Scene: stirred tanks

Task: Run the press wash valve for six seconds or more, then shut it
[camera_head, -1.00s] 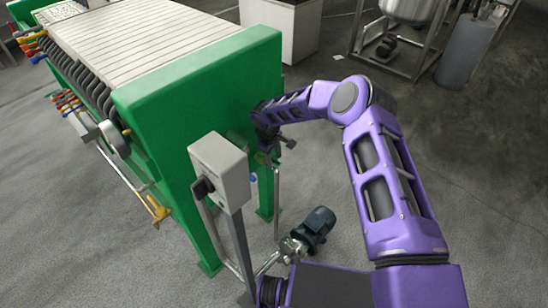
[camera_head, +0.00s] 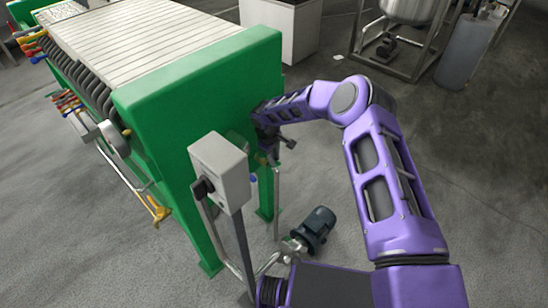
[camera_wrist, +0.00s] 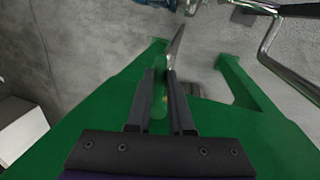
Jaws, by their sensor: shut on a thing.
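My gripper (camera_head: 267,142) is at the near end of the press, beside the green end plate (camera_head: 205,95), and partly hidden by my own arm. In the wrist view my gripper (camera_wrist: 163,82) has its two dark fingers close around a narrow green handle (camera_wrist: 159,112), which I take to be the valve handle. A thin metal piece (camera_wrist: 176,45) sticks out past the fingertips. The valve body is mostly hidden; a small yellowish part shows just below my gripper in the head view, above a thin vertical pipe (camera_head: 276,200). The handle's exact angle is hard to tell.
A grey control box (camera_head: 220,170) on a post stands in front of the end plate. A motor pump (camera_head: 316,228) sits on the floor to the right of the pipe. A yellow valve (camera_head: 159,213) is at the press's left side.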

